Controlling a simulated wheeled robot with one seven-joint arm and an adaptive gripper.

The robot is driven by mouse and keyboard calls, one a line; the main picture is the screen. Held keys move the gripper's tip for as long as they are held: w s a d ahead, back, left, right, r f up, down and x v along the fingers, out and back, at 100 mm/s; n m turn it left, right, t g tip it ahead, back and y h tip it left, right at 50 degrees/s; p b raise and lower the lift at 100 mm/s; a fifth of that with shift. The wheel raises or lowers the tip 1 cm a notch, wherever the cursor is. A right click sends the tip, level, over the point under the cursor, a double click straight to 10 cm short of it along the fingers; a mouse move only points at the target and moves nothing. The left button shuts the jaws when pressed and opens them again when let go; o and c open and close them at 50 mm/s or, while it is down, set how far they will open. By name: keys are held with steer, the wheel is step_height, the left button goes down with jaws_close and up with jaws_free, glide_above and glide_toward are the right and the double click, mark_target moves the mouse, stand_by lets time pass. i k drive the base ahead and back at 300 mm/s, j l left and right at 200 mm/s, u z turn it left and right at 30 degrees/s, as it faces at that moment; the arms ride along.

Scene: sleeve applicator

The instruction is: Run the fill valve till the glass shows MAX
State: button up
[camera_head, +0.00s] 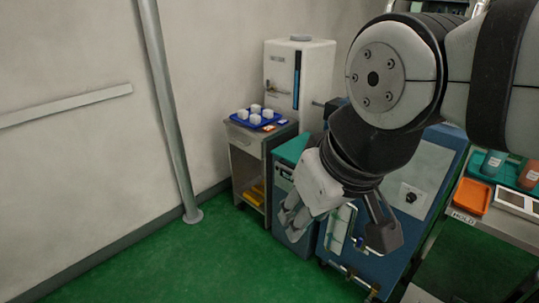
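A white upright tank (313,72) stands against the wall at the back, likely the filled vessel. A dark, bluish vertical strip (297,78) on its front looks like the sight glass. Its level and any MAX mark are too small to read. A small fitting (270,86) sits left of the strip; I cannot tell whether it is the fill valve. My gripper (291,219) hangs pointing down and left in front of the teal-topped cabinet, apart from the tank. Its grey fingers appear empty, but their spacing is unclear. My arm hides part of the machine behind it.
A grey cart (244,143) bears a blue tray (240,121) with several white cups, left of the teal-topped cabinet (290,150). A blue machine (421,178) with a knob stands right of my gripper. An orange tray (472,196) lies on the right bench. Green floor is clear at front left.

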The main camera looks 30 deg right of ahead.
mark_target(360, 240)
steer(key=z, duration=1.2)
steer(key=i+j, duration=0.1)
steer(key=i, duration=0.2)
steer(key=l+u, duration=0.4)
steer(key=l, duration=0.4)
steer(key=k, duration=0.75)
steer(key=i+j+z, duration=0.25)
steer(key=j, duration=0.3)
steer(key=i+j+z, duration=0.25)
steer(key=i+j, duration=0.15)
steer(key=j, duration=0.25)
steer(key=k, duration=0.15)
